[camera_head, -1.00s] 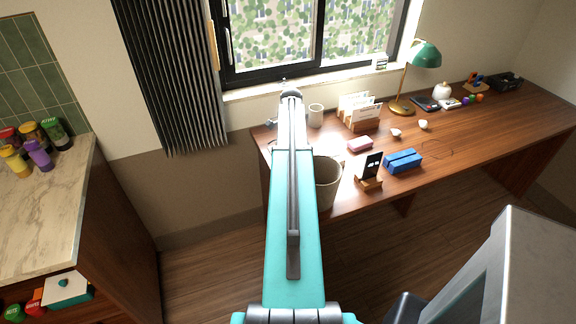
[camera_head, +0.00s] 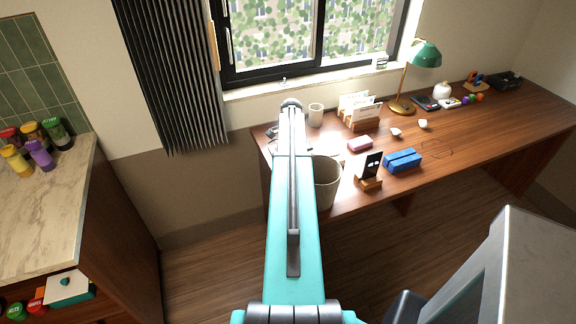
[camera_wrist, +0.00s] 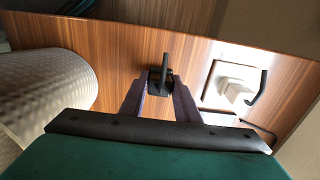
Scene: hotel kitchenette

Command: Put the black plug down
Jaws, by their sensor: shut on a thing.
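The black plug (camera_wrist: 161,68) is between the two fingertips of my gripper (camera_wrist: 161,86) in the wrist view, over the brown wood desk top (camera_wrist: 125,50). My gripper is shut on it. A prong-like dark part of the plug points up in the picture. I cannot tell whether the plug touches the wood. In the head view my arm covers most of the gripper area at the desk's left end, and the plug cannot be made out there.
A white square plate with a pale block and a black hook-shaped part (camera_wrist: 230,85) lies right of the plug. A cup (camera_head: 315,115) and a letter holder (camera_head: 360,110) stand nearby.

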